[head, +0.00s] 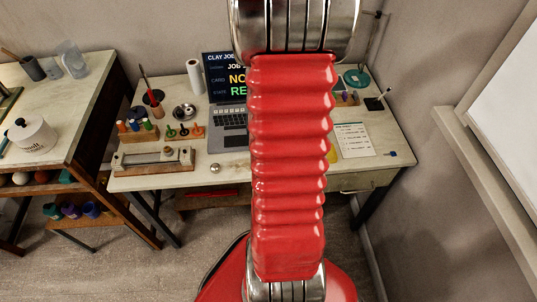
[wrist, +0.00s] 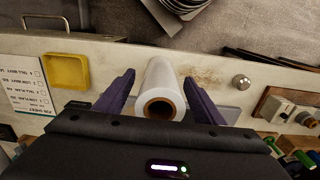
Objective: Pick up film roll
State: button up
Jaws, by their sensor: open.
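The film roll (wrist: 164,80) is a white cylinder with a brown core, its cored end facing the wrist camera. In the head view a white roll (head: 195,77) stands upright at the back of the desk, left of the laptop. My gripper (wrist: 158,78) is open, with one purple finger on each side of the film roll in the wrist view. I cannot tell whether either finger touches it. In the head view my red arm hides part of the desk, and the gripper is not visible there.
The laptop (head: 226,92) stands beside the roll. A yellow tray (wrist: 66,70) and a paper sheet (head: 351,140) lie on the desk (head: 222,180). A metal ball (wrist: 241,81) and a wooden tool block (head: 154,158) are near the front edge. A wall borders the right side.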

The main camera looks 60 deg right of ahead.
jog(key=shift+c, duration=0.5)
jog(key=c, duration=1.2)
jog(key=shift+o, duration=0.2)
jog(key=shift+r, duration=0.1)
notch_tip(320, 180, up, 10)
dwell(0.4)
